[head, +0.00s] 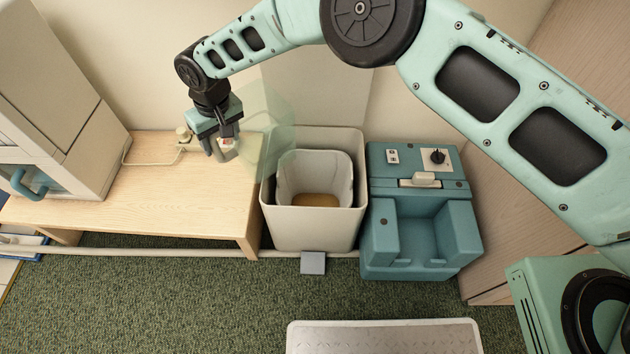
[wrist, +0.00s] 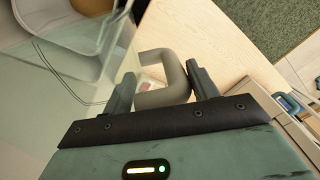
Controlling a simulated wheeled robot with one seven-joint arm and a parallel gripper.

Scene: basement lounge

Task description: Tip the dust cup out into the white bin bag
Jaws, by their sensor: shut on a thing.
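The dust cup (head: 268,112) is a clear, pale teal container, held in the air over the bench's right end, close to the bin's left rim. My gripper (head: 224,150) is shut on its grey handle; in the wrist view the handle (wrist: 163,94) sits between the fingers and the clear wall (wrist: 50,105) fills the left. The cup's tilt and contents are hard to make out. The white bin bag (head: 339,166) lines the open bin (head: 312,228), right of my gripper, with something brown at its bottom. The bag also shows in the wrist view (wrist: 88,38).
The wooden bench (head: 130,210) carries a pale cabinet (head: 45,95) and a corded plug (head: 183,135). The bin's raised lid (head: 315,92) stands behind it. A teal station (head: 419,215) stands right of the bin. A grey-topped tray (head: 385,338) lies in front; carpet between is clear.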

